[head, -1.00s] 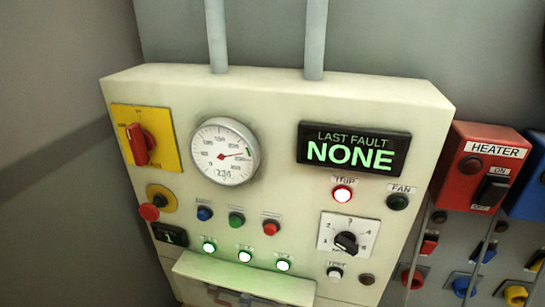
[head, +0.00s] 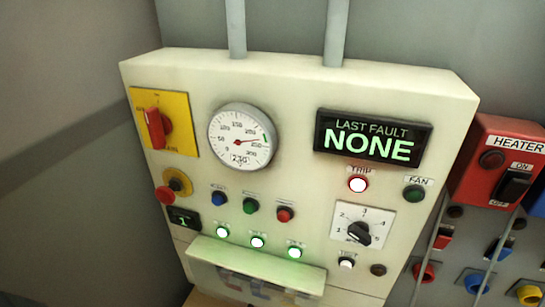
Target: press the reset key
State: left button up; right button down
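A cream control panel (head: 292,92) hangs on the grey wall. A row of small push buttons sits under the round gauge: a blue button (head: 218,198), a green button (head: 250,205) and a red button (head: 284,213). Their labels are too small to read, so I cannot tell which key is the reset. A white button (head: 346,264) is below the rotary selector (head: 359,233). The display (head: 373,139) reads "LAST FAULT NONE". The trip lamp (head: 358,185) glows white with a red rim. Neither of my grippers is in view.
The panel also has a red switch on a yellow plate (head: 183,110), a gauge (head: 242,137), a red mushroom knob (head: 165,195) and several lit green-rimmed lamps (head: 257,241). A ledge (head: 256,264) sticks out below. A red heater box (head: 473,178) and coloured sockets are at right.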

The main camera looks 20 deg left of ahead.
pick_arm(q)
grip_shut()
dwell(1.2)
